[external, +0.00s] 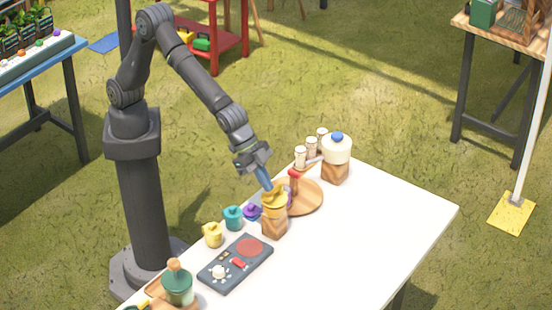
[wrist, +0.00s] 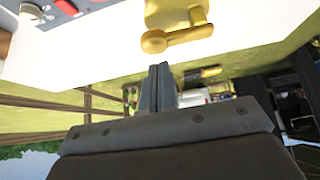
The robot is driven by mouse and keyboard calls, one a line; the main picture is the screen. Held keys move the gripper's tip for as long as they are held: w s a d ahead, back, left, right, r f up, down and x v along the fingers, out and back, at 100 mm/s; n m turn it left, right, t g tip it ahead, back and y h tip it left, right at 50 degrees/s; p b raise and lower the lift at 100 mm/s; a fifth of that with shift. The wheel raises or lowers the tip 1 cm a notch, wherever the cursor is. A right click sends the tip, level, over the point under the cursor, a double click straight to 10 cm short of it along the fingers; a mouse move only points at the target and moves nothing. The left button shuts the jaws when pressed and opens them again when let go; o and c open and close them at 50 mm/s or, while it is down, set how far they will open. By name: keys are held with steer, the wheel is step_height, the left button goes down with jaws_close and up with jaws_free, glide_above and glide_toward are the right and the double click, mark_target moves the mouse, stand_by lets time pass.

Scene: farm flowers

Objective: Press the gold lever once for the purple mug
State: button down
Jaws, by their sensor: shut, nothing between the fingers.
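The gold dispenser (external: 276,209) stands on a wooden block on the white table, partly hidden by my gripper. Its gold lever (wrist: 185,37) ends in a round knob and shows at the top of the wrist view. My gripper (external: 267,184) is shut and empty, pointing down at the top of the gold dispenser. In the wrist view my shut fingertips (wrist: 160,68) appear just below the lever knob; I cannot tell whether they touch it. The purple mug (external: 252,212) sits beside the dispenser's left side, partly hidden.
A teal mug (external: 233,217) and a yellow mug (external: 213,235) stand left of the purple one. A dark control panel (external: 222,280) lies in front. A round wooden board (external: 312,199) and a white dispenser (external: 337,151) are behind right. The table's right side is clear.

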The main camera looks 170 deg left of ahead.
steer(key=shift+f, duration=0.2)
steer(key=shift+f, duration=1.2)
steer(key=shift+r, duration=1.4)
stand_by(1.1)
step_height(320, 180, up, 6)
stand_by(0.6)
steer(key=shift+f, duration=0.1)
